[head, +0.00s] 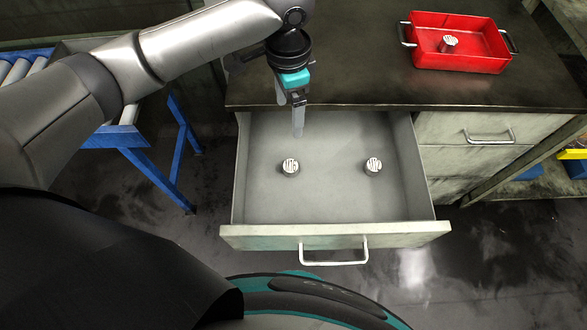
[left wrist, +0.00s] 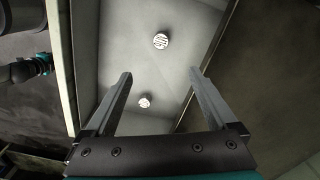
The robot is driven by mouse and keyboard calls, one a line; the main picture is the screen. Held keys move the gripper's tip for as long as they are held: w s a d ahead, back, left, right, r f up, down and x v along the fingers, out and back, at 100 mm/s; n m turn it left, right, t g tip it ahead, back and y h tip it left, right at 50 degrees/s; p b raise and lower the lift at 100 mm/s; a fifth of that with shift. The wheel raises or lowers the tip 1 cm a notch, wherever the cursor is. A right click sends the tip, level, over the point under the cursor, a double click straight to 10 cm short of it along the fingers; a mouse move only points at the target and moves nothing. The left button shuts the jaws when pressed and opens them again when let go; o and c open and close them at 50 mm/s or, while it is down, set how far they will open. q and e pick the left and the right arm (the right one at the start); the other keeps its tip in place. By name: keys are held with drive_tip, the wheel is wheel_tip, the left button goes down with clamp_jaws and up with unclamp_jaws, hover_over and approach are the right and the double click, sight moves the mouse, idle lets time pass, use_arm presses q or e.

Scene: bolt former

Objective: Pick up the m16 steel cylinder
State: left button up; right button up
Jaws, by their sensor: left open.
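Two short steel cylinders with marked pale tops stand upright in the open drawer (head: 330,208), a left one (head: 290,167) and a right one (head: 373,166). A third similar cylinder (head: 449,43) is in the red bin on the counter. I cannot read which is m16. My left gripper (head: 298,132) is open and empty, pointing down above the back of the drawer, apart from the cylinders. In the left wrist view its fingers (left wrist: 160,74) are spread, with one cylinder (left wrist: 160,41) beyond the tips and another (left wrist: 144,102) between them. My right gripper is not in view.
The dark counter (head: 350,85) lies behind the drawer and carries the red bin (head: 483,66). Drawer walls and the front with its handle (head: 333,251) surround the cylinders. A blue-framed roller conveyor (head: 140,150) stands at the left. The drawer floor is otherwise clear.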

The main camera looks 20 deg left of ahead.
use_arm(q)
drive_tip(key=b, duration=0.5)
hover_over(290, 165)
wheel_tip(290, 165, down, 6)
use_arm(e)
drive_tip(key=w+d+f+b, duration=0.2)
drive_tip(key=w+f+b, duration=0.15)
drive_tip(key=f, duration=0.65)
use_arm(q)
wheel_tip(290, 165, down, 10)
drive_tip(key=shift+d+r+b, duration=0.1)
drive_tip(key=shift+b, duration=0.4)
drive_tip(key=shift+f+b, duration=0.35)
drive_tip(key=shift+f, duration=0.5)
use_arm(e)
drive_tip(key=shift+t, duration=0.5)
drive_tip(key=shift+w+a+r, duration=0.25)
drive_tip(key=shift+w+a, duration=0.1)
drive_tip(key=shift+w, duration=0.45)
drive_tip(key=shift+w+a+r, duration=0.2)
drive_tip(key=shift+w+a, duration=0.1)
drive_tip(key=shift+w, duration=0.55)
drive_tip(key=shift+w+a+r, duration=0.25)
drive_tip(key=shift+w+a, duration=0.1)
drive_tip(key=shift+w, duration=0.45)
